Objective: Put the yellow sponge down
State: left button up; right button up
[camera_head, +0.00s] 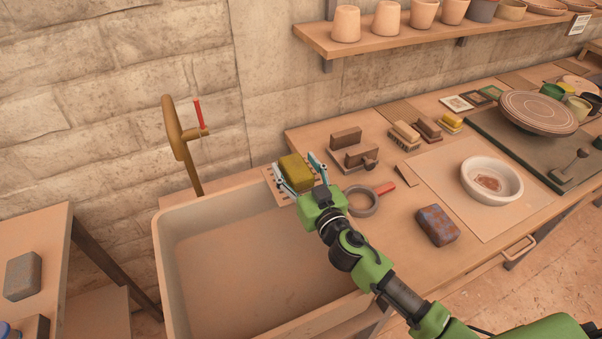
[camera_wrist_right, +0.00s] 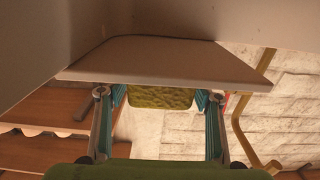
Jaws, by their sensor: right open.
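The yellow sponge (camera_head: 296,170) is at the back right corner of the sink, by a slatted board (camera_head: 272,178). It seems to rest there, though my gripper hides part of its underside. My right gripper (camera_head: 301,172) is open, with its two light-blue fingers on either side of the sponge. In the right wrist view the sponge (camera_wrist_right: 160,97) shows between the spread fingers, with a gap at each side. My left gripper is not in view.
The deep sink (camera_head: 255,265) lies left of my right arm, with a tap (camera_head: 175,135) behind it. A round ring-shaped tool with a red handle (camera_head: 364,201), a speckled block (camera_head: 437,225) and a white bowl (camera_head: 491,180) are on the worktop to the right.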

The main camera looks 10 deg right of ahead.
jog(key=shift+s, duration=0.3)
jog(key=s+d+b, duration=0.2)
jog(key=s+b, duration=0.1)
jog(key=s, duration=0.8)
jog(key=shift+d, duration=0.15)
jog(key=shift+s+r, duration=0.1)
